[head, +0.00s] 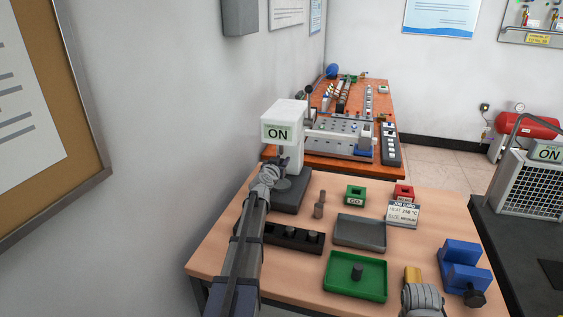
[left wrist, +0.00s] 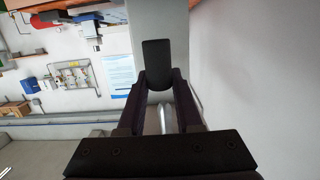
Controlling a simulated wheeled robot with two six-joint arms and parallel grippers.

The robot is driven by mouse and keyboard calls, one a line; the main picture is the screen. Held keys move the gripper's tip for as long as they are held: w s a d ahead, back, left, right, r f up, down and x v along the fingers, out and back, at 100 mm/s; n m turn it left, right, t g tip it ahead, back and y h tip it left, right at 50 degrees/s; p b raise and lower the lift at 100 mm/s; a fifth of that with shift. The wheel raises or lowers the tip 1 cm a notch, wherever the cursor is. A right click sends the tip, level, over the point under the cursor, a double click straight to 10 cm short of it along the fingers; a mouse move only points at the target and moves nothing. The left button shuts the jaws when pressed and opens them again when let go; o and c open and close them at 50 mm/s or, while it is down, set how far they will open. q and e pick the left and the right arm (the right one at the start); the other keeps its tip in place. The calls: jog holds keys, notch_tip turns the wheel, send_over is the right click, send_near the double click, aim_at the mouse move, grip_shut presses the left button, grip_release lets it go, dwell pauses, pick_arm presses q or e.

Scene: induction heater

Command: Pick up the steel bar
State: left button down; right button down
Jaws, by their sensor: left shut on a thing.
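My left gripper (head: 274,171) is in front of the white heater head (head: 284,122) marked ON, above the table. In the left wrist view its fingers (left wrist: 158,88) are closed on a dark, blunt-ended bar (left wrist: 156,58), which looks like the steel bar and extends past the fingertips. In the head view the held bar is too small to tell clearly. A black holder (head: 306,244) with dark cylinders stands beside the left arm, which partly hides it. A grey wrist part, seemingly of my right arm, shows at the bottom right; its fingers are not clear.
A grey tray (head: 360,234), an upright peg (head: 319,205), a green GO block (head: 355,196), a red block (head: 403,193), a job card (head: 403,213) and a blue vise (head: 464,264) occupy the table. The wall is close on the left.

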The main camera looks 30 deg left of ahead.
pick_arm(q)
notch_tip(320, 180, up, 2)
jog(key=shift+r+p, duration=0.1)
jog(key=shift+p, duration=0.4)
jog(key=s+d+f, duration=0.1)
jog(key=s+d, duration=1)
jog(key=d, duration=0.4)
jog(key=shift+s+d+b, duration=0.3)
jog(key=shift+s+b, duration=0.1)
jog(key=shift+b, duration=0.05)
jog(key=shift+s, duration=0.15)
